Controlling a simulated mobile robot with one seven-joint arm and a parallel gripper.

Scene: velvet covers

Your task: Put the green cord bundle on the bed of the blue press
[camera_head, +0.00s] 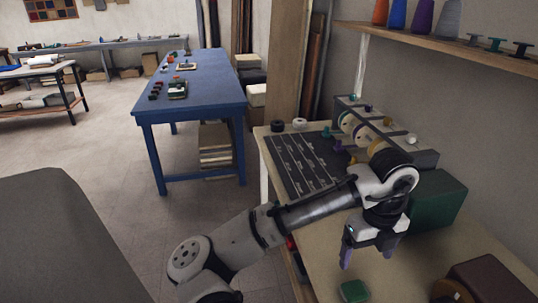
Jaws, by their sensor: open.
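A small green block-like item (354,291) lies on the pale bench at the bottom of the picture; it may be the green cord bundle, but its cord is too small to make out. My gripper (368,256) points down above the bench, a little beyond and above that item. Its fingers are apart, with nothing seen between them. I cannot pick out a blue press for certain. A blue table (196,101) stands farther back to the left.
The pale bench (400,268) also holds a dark slotted board (295,165), a rack of spools (372,128), a dark green box (440,198) and a brown case (490,283). A shelf (440,43) with cones hangs above. Small items sit on the blue table. A grey form (70,240) fills the lower left.

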